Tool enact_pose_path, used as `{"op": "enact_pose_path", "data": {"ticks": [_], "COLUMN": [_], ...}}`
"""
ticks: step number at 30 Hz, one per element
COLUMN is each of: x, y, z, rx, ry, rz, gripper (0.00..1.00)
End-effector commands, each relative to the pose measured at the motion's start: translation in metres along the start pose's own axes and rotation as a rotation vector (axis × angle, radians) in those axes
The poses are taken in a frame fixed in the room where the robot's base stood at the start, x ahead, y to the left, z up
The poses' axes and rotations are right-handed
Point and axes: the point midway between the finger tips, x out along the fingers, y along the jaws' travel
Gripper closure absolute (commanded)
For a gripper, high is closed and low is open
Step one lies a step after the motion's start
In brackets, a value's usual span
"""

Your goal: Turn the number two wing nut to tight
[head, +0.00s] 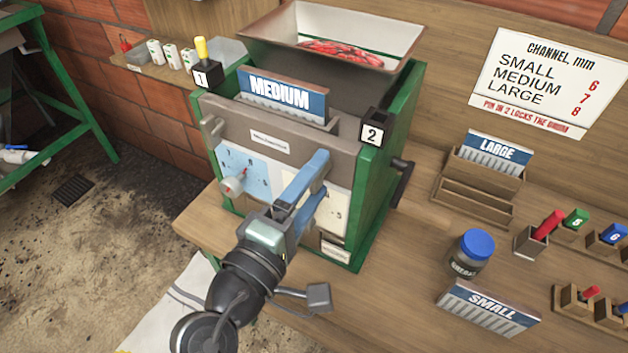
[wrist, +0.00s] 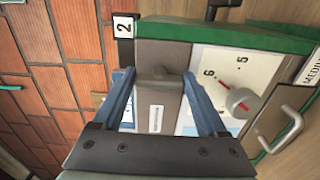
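The number two wing nut (wrist: 158,76) is a grey-brown knob on the grey bar of the pulper, near the black and white 2 marker (wrist: 123,27). In the wrist view it lies between the two blue fingers of my gripper (wrist: 159,74), with gaps on both sides. I cannot tell whether the fingertips reach its depth. In the head view my gripper (head: 323,173) is at the pulper's front, below the 2 marker (head: 373,127), and hides this wing nut. Another wing nut (head: 211,127) shows at the bar's left end.
A dial with a red-tipped knob (head: 234,184) is on the front panel. A yellow-handled pin (head: 201,48) stands at the 1 marker. A MEDIUM plate (head: 283,97) sits in the top slot. A metal handle (wrist: 290,130) juts out nearby. A blue-lidded jar (head: 471,254) stands right.

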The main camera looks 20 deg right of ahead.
Motion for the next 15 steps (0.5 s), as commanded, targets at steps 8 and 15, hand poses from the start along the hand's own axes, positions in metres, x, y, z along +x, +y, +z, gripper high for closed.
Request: {"op": "enact_pose_path", "data": {"ticks": [8,15], "x": [0.0,-0.01], "y": [-0.001,-0.002], "z": [0.0,0.0], "rx": [0.0,-0.001], "ry": [0.0,0.001], "rz": [-0.001,-0.001], "gripper": [0.0,0.0]}}
